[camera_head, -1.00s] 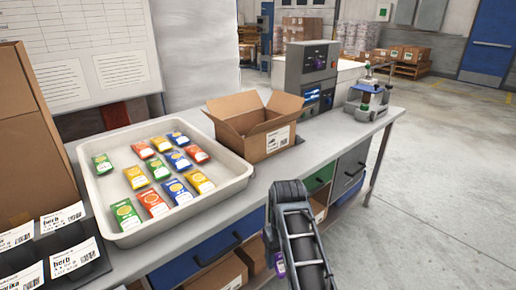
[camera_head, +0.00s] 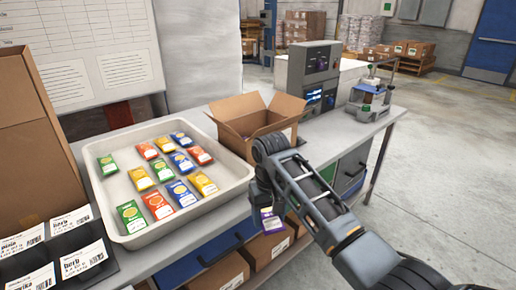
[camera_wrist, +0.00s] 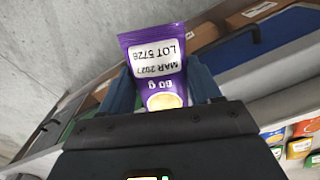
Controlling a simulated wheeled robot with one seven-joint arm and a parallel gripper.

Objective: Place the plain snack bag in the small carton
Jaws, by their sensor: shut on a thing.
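A purple snack bag (camera_wrist: 158,62) with a white label reading LOT 5728 and MAR 2027 is held in my gripper (camera_wrist: 162,88), which is shut on it. In the head view the purple bag (camera_head: 270,219) shows at the end of my arm, in front of the bench edge and below the bench top. The small carton (camera_head: 235,141) is an open brown cardboard box with raised flaps, standing on the bench beside the tray. My arm covers part of its right front. The carton's floor is hidden.
A shallow white tray (camera_head: 108,220) with several green, orange, yellow and blue bags stands left of the carton. A grey machine (camera_head: 311,65) stands behind it at right. Black label holders (camera_head: 110,266) are at front left. Drawers and boxes are below the bench.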

